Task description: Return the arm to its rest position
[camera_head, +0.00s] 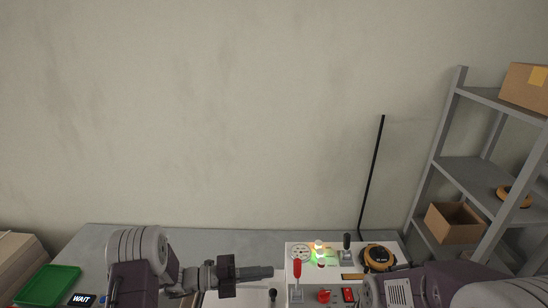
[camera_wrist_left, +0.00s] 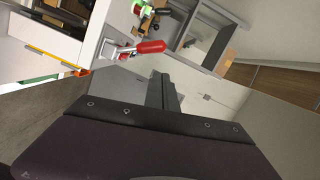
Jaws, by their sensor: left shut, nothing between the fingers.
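My left gripper (camera_head: 264,272) reaches in from the lower left in the head view, pointing right. Its fingers are closed together and empty, at the left edge of the white machine panel (camera_head: 330,262). In the left wrist view the dark fingers (camera_wrist_left: 163,92) show end-on beyond the wrist body. A red-handled lever (camera_head: 297,269) stands just right of the fingertips; it also shows in the wrist view (camera_wrist_left: 150,47), apart from the fingers. Parts of my right arm (camera_head: 430,290) show at the lower right; its gripper is out of the picture.
A green tray (camera_head: 50,284) and a WAIT display (camera_head: 82,299) lie left. Grey shelves (camera_head: 480,180) stand right. Open air lies above the bench.

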